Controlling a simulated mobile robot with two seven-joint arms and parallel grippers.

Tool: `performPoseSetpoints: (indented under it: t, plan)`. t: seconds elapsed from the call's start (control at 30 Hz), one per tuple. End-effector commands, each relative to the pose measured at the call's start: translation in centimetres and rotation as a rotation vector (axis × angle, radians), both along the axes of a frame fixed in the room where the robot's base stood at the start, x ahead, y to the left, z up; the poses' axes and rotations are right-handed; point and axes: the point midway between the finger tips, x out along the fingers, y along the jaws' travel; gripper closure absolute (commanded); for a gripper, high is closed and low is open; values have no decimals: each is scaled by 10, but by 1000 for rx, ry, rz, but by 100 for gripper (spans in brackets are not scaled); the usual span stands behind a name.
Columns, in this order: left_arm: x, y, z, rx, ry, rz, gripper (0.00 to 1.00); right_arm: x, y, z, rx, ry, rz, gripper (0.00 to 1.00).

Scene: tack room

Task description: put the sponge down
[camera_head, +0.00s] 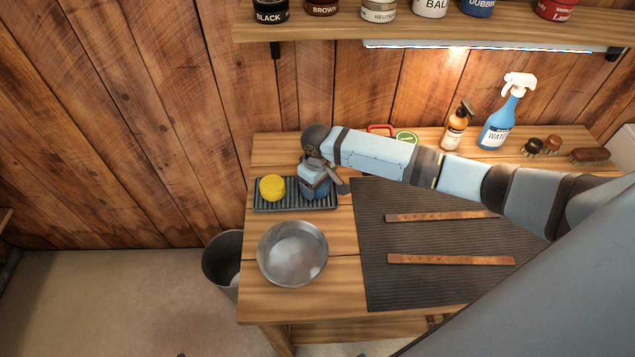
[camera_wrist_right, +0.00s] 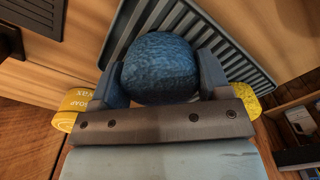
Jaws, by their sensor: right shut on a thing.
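My right gripper (camera_head: 325,182) reaches down over the left part of the table. It is shut on a rounded, rough blue sponge (camera_wrist_right: 160,68), which sits between its two fingers in the wrist view. In the head view the sponge (camera_head: 316,190) shows partly below the gripper, over the right half of a dark ridged tray (camera_head: 292,207). I cannot tell whether it touches the tray. The tray's ridges (camera_wrist_right: 226,50) also show behind the sponge in the wrist view. A yellow sponge-like piece (camera_head: 272,188) lies on the tray's left half. My left gripper is not in view.
A metal bowl (camera_head: 292,253) stands in front of the tray. A dark mat (camera_head: 400,288) with two leather straps lies to the right. Spray bottles (camera_head: 498,124) and brushes (camera_head: 590,155) stand behind. A yellow tin (camera_wrist_right: 75,108) is near the gripper. A bin (camera_head: 221,262) is on the floor.

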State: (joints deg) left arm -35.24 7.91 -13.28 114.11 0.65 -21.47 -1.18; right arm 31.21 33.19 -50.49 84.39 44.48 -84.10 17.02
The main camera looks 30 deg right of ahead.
Motion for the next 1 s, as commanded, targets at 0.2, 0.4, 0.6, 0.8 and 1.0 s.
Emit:
performPoseSetpoints:
  t: [0.2, 0.4, 0.6, 0.8, 1.0]
  plan:
    - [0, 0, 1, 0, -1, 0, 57, 0, 0, -3, 0, 1, -1, 52]
    - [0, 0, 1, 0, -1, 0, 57, 0, 0, -3, 0, 1, -1, 4]
    - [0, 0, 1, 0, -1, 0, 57, 0, 0, -2, 0, 0, 0, 4]
    - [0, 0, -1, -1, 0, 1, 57, 0, -1, 20, 0, -2, 1, 4]
    - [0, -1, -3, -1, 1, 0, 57, 1, 0, 64, 0, -4, 1, 4]
